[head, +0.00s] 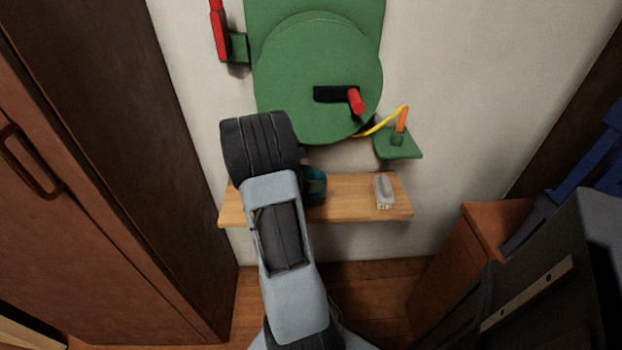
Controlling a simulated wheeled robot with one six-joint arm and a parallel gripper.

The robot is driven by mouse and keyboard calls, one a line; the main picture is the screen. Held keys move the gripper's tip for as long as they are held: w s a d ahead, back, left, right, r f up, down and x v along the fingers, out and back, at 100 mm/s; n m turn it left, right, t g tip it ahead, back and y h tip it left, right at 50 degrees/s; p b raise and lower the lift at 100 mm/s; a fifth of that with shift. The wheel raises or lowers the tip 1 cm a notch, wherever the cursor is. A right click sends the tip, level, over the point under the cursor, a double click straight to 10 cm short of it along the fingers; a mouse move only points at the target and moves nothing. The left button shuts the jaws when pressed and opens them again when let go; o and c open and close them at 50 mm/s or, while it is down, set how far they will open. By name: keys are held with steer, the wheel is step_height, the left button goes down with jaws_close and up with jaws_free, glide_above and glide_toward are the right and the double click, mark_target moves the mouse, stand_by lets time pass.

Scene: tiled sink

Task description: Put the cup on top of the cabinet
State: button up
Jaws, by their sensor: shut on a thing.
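A dark teal object (316,187), which may be the cup, shows at the wooden shelf, partly hidden behind my arm. I cannot tell whether it rests on the shelf or is held just above it. My gripper is hidden behind my own arm links, so its fingers and their contact do not show. A tall dark brown cabinet (110,120) with a curved handle stands at the left; its top is out of view. A lower reddish-brown wooden cabinet or box (488,226) stands at the right. I cannot tell which one the task means.
The wooden shelf (350,209) is on the pale wall and carries a small clear block-like object (383,191). A green wall fixture (325,60) with a red knob hangs above, with a small green ledge (398,146) beside it. Dark furniture (560,270) crowds the lower right.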

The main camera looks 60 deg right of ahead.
steer(key=shift+f, duration=0.2)
steer(key=o, duration=1.2)
steer(key=shift+o, duration=0.2)
steer(key=shift+r, duration=0.1)
